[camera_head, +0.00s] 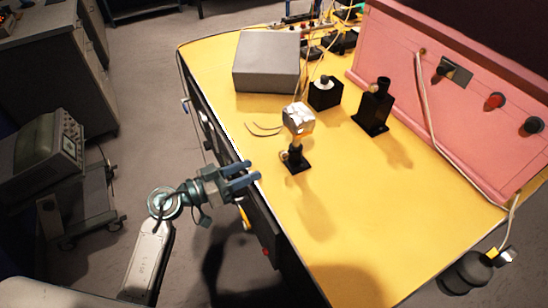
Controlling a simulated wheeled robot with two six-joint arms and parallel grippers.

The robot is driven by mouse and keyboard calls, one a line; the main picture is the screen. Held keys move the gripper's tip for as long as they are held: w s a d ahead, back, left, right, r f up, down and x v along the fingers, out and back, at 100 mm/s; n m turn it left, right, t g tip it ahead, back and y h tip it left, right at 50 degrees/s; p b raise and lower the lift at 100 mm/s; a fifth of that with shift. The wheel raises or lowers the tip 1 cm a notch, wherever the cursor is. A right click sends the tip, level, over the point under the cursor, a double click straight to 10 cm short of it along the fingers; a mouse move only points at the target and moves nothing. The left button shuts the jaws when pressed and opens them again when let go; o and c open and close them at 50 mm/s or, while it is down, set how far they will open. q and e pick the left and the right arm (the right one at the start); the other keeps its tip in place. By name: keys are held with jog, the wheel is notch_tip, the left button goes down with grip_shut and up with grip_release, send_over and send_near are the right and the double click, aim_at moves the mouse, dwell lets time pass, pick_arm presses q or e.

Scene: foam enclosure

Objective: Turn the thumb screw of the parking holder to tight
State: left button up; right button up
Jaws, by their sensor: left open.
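A black post holder (296,162) stands on the yellow table, with a small knob (285,155) low on its left side that looks like a thumb screw. It carries a post with a pale, shiny cube (298,118) on top. I cannot tell which is the parking holder, or how tight any screw is. My left gripper (255,173) is open and empty at the table's left edge, left of the nearer holder and apart from it. My right gripper is not in view.
A grey box (267,62) and a black block with a white top (325,92) stand behind the nearer holder. A pink panel (455,95) with knobs and a hanging cable (429,100) bounds the right. The yellow table's front (390,230) is clear.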

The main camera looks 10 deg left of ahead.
aim_at(281, 157)
pick_arm(q)
jog(key=p+x, duration=0.1)
jog(key=x, duration=0.7)
jog(key=c, duration=1)
